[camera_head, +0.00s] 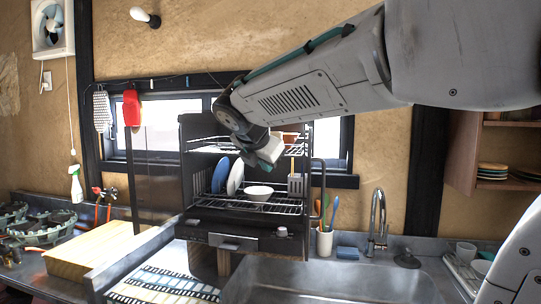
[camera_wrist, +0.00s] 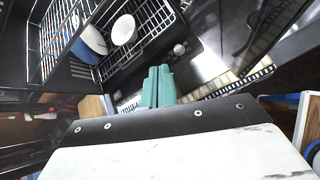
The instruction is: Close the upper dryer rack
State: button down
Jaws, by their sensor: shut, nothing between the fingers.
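The dark dish dryer (camera_head: 188,190) stands behind the sink. Its upper rack (camera_head: 207,145) is a wire shelf near the top, partly hidden by my arm. How far it sticks out is hard to tell. A wire rack (camera_wrist: 45,40) also shows at the left of the wrist view. The lower rack (camera_head: 285,207) carries a white bowl (camera_head: 258,193), a white plate (camera_head: 236,177) and a blue plate (camera_head: 220,175). My gripper (camera_head: 270,154) is in front of the dryer's upper part; its teal fingers (camera_wrist: 158,87) are together and empty.
The sink (camera_head: 330,280) lies in front of the dryer. A tap (camera_head: 378,215) and a utensil cup (camera_head: 324,243) stand to its right. A wooden board (camera_head: 90,250) lies on the left counter. A wall shelf with plates (camera_head: 493,172) is at right.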

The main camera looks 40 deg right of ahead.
jog(key=w+d+r+n+t+h, duration=0.1)
jog(key=w+d+r+n, duration=0.1)
jog(key=w+r+n, duration=0.25)
jog(key=w+d+r+x, duration=0.1)
jog(key=r+x, duration=0.1)
jog(key=x, duration=1.2)
jog(key=shift+w+r+n, duration=0.3)
jog(key=shift+r+n, duration=0.05)
